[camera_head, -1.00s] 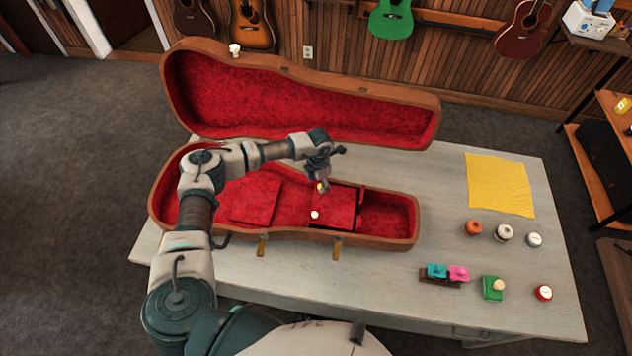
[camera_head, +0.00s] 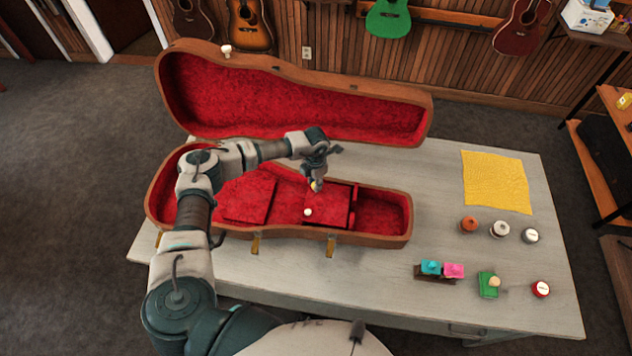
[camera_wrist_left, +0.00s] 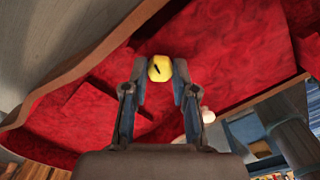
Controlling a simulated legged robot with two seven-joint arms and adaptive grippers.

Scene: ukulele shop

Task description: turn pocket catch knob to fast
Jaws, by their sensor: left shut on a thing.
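The pocket catch knob (camera_wrist_left: 160,68) is yellow with a dark mark on its face and sits between my left gripper's fingertips in the left wrist view. In the head view, my left gripper (camera_head: 315,184) points down at the pocket lid (camera_head: 340,198) inside the red-lined case, and only a sliver of the yellow knob shows at its tips. The gripper is shut on the knob. A small cream knob (camera_head: 308,212) is on the lid's front part; it also shows in the left wrist view (camera_wrist_left: 207,115). My right gripper is not in view.
The ukulele case (camera_head: 380,241) lies open on the grey table (camera_head: 390,290), its lid (camera_head: 300,95) raised behind my arm. A yellow cloth (camera_head: 496,182), several small jars, a green block (camera_head: 488,285) and a cyan-and-pink-topped holder (camera_head: 436,279) stand on the right.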

